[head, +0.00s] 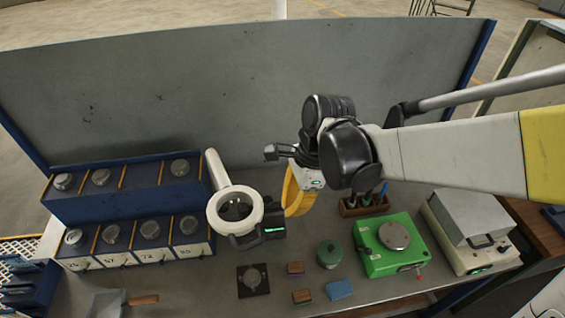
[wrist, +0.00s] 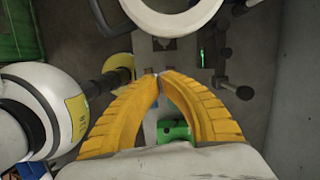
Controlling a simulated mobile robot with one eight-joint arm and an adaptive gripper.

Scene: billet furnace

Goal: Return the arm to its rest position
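My arm reaches in from the right in the head view, above the bench. My gripper (head: 292,206) has yellow fingers, partly covered by my wrist, and hangs right of the white ring-shaped magnifier (head: 216,212). In the wrist view the two fingertips of my gripper (wrist: 159,76) meet, with nothing visible held between them. The magnifier's white ring (wrist: 172,14) is at the top of that view, apart from the fingers. I cannot tell the exact height of the fingertips above the bench.
A blue rack (head: 120,195) with round metal pieces stands left. A green device (head: 388,262), a pen holder (head: 350,211) and a white instrument (head: 455,235) are right. Small blocks and a green round container (head: 329,256) lie in front. A grey panel (head: 180,90) stands behind the bench.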

